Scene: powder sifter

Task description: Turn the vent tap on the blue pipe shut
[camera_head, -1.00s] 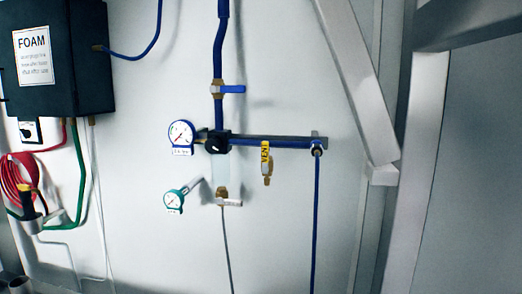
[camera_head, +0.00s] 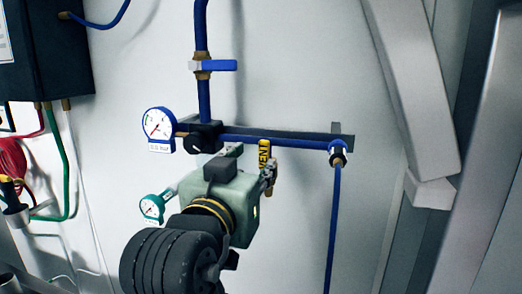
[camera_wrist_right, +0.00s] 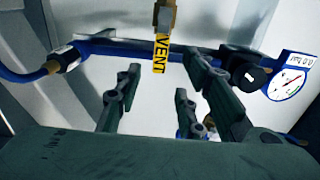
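The vent tap's yellow handle (camera_head: 264,153), lettered VENT, hangs vertically below the horizontal blue pipe (camera_head: 290,143). Its brass body is mostly hidden behind my gripper in the head view. In the right wrist view the yellow handle (camera_wrist_right: 160,52) shows beyond and between my fingertips, with brass (camera_wrist_right: 165,15) at the top. My right gripper (camera_head: 250,162) is open, its fingers spread with a clear gap (camera_wrist_right: 163,68). I cannot tell whether either finger touches the tap. My left gripper is not in view.
A blue-rimmed gauge (camera_head: 158,130) and a black knob (camera_head: 203,136) sit left of the tap. A teal gauge (camera_head: 152,207) is lower left. A blue-handled valve (camera_head: 220,65) is above. A pale slanted beam (camera_head: 415,90) stands at right.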

